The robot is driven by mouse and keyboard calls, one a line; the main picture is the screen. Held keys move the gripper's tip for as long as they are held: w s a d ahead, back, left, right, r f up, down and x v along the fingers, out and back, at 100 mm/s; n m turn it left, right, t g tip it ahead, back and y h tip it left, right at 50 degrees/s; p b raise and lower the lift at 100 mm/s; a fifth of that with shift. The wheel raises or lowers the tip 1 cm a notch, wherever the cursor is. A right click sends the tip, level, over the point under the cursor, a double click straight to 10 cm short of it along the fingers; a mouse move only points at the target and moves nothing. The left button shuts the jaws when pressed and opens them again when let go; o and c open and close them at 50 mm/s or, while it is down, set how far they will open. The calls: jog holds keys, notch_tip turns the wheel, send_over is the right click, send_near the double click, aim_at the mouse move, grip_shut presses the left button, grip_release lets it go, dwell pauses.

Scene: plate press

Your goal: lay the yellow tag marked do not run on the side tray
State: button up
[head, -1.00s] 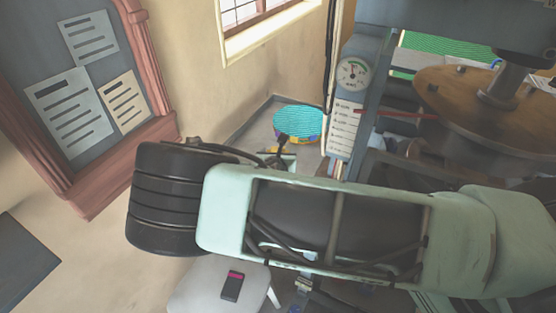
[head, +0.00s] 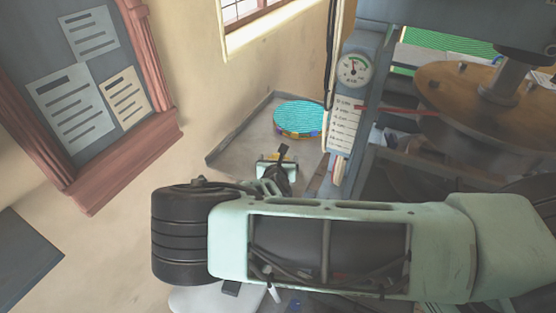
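I cannot make out the yellow tag marked do not run in the head view. A grey tray surface with a dark raised rim (head: 232,142), which looks like the side tray, lies against the wall beside the press. My gripper (head: 281,155) shows small beyond my forearm, over or in front of the near part of this tray. Its pale green body and a dark finger show, but its fingertips and anything between them are too small and partly hidden to tell.
A round teal ribbed piece with a coloured rim (head: 299,118) lies on the tray. The press column with its dial gauge (head: 353,69) and label stands to the right, near my arm. A white stool (head: 196,300) is partly hidden below. A framed notice board (head: 88,75) hangs left.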

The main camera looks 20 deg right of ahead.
jog(key=shift+r, duration=0.25)
jog(key=b+v, duration=0.2)
jog(key=v, duration=0.9)
jog(key=shift+s+a, duration=0.15)
jog(key=shift+s, duration=0.15)
jog(key=s+d+r+m+g+h, duration=0.1)
jog(key=s+d+r+m+g, duration=0.1)
jog(key=s+r+m+g, duration=0.35)
jog(key=s+d+r+m+g+h, duration=0.15)
jog(key=s+m+g, duration=0.25)
jog(key=s+m, duration=0.4)
jog(key=s+a+r+m+g+y, duration=0.1)
jog(key=s+a+r+m+y, duration=0.2)
jog(key=s+r, duration=0.4)
jog(key=s+a+r+m+g+y, duration=0.2)
jog(key=s+a+r+m+y, duration=0.1)
jog(key=s+r+m+y, duration=0.2)
notch_tip(320, 180, up, 3)
jog(key=shift+s+a+r+m, duration=0.1)
jog(key=shift+s+a+m, duration=0.05)
jog(key=shift+s+m, duration=0.9)
jog(key=shift+w, duration=0.15)
